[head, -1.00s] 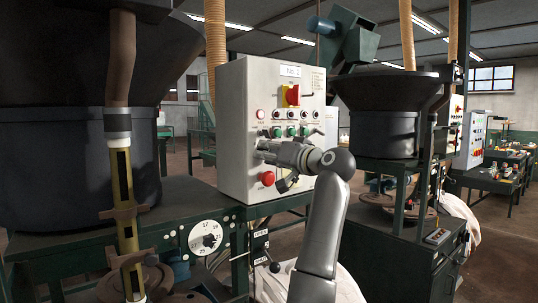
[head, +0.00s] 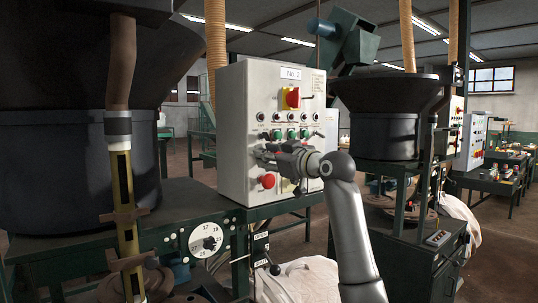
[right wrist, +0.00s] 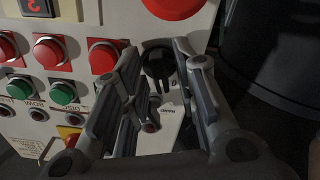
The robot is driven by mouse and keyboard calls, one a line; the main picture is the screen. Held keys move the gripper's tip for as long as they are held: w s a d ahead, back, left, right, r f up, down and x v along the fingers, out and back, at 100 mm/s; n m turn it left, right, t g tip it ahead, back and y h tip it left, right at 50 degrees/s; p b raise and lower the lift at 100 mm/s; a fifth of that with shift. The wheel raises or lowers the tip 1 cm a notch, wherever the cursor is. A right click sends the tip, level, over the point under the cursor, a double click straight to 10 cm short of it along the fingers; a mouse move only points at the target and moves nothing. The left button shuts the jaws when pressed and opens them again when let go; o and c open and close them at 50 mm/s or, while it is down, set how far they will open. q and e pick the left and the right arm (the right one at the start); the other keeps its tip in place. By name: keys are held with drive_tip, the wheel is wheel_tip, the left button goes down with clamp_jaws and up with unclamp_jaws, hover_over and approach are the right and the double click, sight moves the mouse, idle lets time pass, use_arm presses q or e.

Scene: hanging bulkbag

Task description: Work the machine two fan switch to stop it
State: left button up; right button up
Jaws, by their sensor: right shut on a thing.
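The machine two control panel (head: 232,130) is a pale box with a "No. 2" label, left of centre in the head view. My right gripper (head: 268,156) is against its front, below the green buttons. In the head view the gripper hides the knob. My left gripper is not in view.
A red mushroom button (head: 267,181) sits just below my gripper. A yellow and red main switch (head: 290,98) is higher on the panel. Red buttons (right wrist: 48,52) and green buttons (right wrist: 62,93) are close beside the fingers. A dark hopper (head: 80,170) stands at left.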

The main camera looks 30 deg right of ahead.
drive_tip(key=shift+n+p, duration=0.35)
drive_tip(key=shift+n, duration=0.65)
drive_tip(key=o, duration=0.7)
drive_tip(key=shift+c, duration=0.2)
drive_tip(key=shift+s, duration=0.1)
drive_tip(key=s, duration=1.2)
drive_tip(key=shift+d, duration=0.4)
drive_tip(key=shift+w, duration=0.1)
